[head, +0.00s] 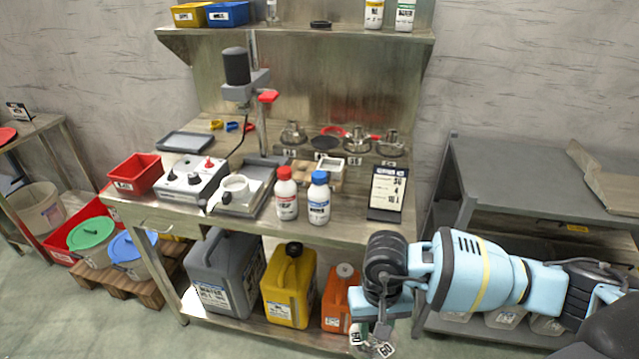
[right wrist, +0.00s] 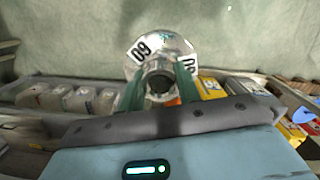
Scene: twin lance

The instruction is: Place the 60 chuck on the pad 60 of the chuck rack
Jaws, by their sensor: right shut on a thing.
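The 60 chuck is a shiny metal piece with white tags reading 60. It shows at the bottom of the head view (head: 383,348) and large in the right wrist view (right wrist: 165,50). My right gripper (head: 370,335) is shut on it, in front of the bench and below its top; its green fingers also show in the right wrist view (right wrist: 170,85). The chuck rack (head: 338,158) stands at the back of the bench. Metal chucks (head: 293,134) stand on it, and one dark round pad (head: 326,143) is bare. The rack's tags are too small to read surely. My left gripper is not in view.
A red-capped bottle (head: 286,197), a blue-capped bottle (head: 318,200) and a sign (head: 388,190) stand before the rack. A drill-like stand (head: 240,80) rises at its left. A shelf (head: 300,36) hangs above. Canisters (head: 290,288) stand under the bench top.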

